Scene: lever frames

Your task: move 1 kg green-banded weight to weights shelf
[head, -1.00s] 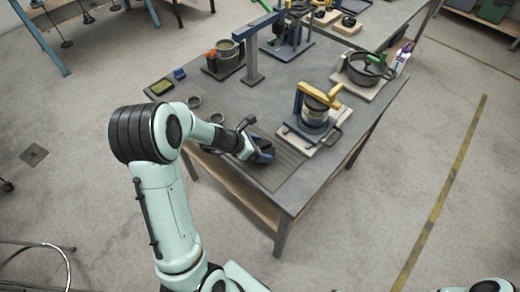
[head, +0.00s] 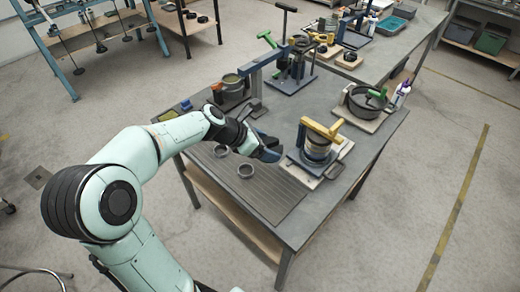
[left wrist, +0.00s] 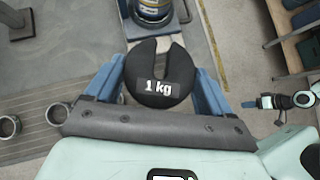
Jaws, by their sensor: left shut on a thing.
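The weight (left wrist: 158,92) is a black slotted disc marked "1 kg" in the left wrist view; I see no green band on it. My left gripper (left wrist: 160,85) is shut on it, one blue finger at each side. In the head view my left gripper (head: 267,151) is above the near table, by the yellow-handled device, and the weight cannot be made out there. A dark stand (head: 192,20) with black round pieces at the back left may be the weights shelf. My right gripper (left wrist: 248,103) shows small in the left wrist view; its opening is unclear.
The yellow-handled device (head: 318,145) stands just right of my left gripper. A pot (head: 365,100) and a blue-armed stand (head: 290,70) are further back. Open floor lies left of the table.

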